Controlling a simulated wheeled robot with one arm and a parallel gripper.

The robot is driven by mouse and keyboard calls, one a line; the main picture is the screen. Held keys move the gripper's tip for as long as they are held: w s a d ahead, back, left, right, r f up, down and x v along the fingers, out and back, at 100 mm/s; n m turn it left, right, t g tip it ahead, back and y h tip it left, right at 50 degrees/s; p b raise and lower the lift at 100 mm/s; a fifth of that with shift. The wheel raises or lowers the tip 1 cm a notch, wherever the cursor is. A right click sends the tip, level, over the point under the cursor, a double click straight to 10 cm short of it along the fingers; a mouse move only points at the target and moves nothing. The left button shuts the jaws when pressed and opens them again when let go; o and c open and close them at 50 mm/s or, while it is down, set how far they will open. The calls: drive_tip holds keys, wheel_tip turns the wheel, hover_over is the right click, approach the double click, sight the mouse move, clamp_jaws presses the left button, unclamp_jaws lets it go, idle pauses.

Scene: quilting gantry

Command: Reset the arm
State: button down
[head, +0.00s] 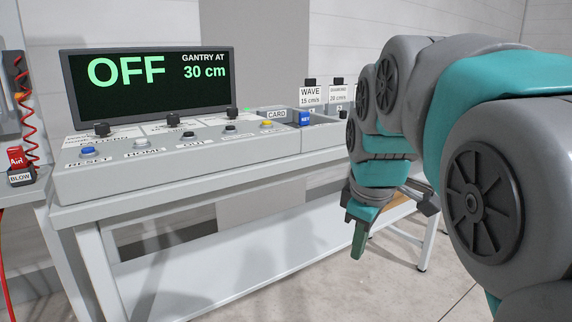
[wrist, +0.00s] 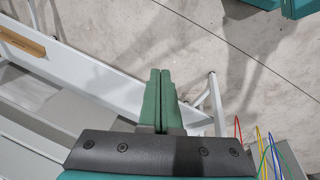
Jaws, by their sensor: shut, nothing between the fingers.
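My gripper (head: 359,240) hangs in front of the table at the right of the head view, pointing down. In the wrist view its two green fingers (wrist: 159,75) lie side by side, shut with nothing between them. The arm reaches in from the right and is bent. The gripper is apart from the control console (head: 120,183), which has a blue RESET button (head: 88,151), several other buttons and black knobs.
A display (head: 148,82) reads OFF and GANTRY AT 30 cm. A CARD slot with a blue card (head: 305,118) and white WAVE (head: 310,96) and second label cards stand at the back right. A red Air nozzle (head: 16,157) is at far left. Open floor lies below the gripper.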

drive_tip(key=s+d+f+m+g, duration=0.1)
drive_tip(key=s+f+m, duration=0.4)
drive_tip(key=s+f, duration=0.5)
drive_tip(key=s+d+f+m+g, duration=0.1)
drive_tip(key=s+f+m+g, duration=0.2)
drive_tip(key=s+f, duration=0.7)
drive_tip(key=s+m, duration=0.2)
drive_tip(key=s, duration=0.2)
drive_tip(key=shift+s+d+m+g, duration=0.2)
drive_tip(key=shift+s+m+g, duration=0.1)
drive_tip(key=shift+s+g, duration=0.1)
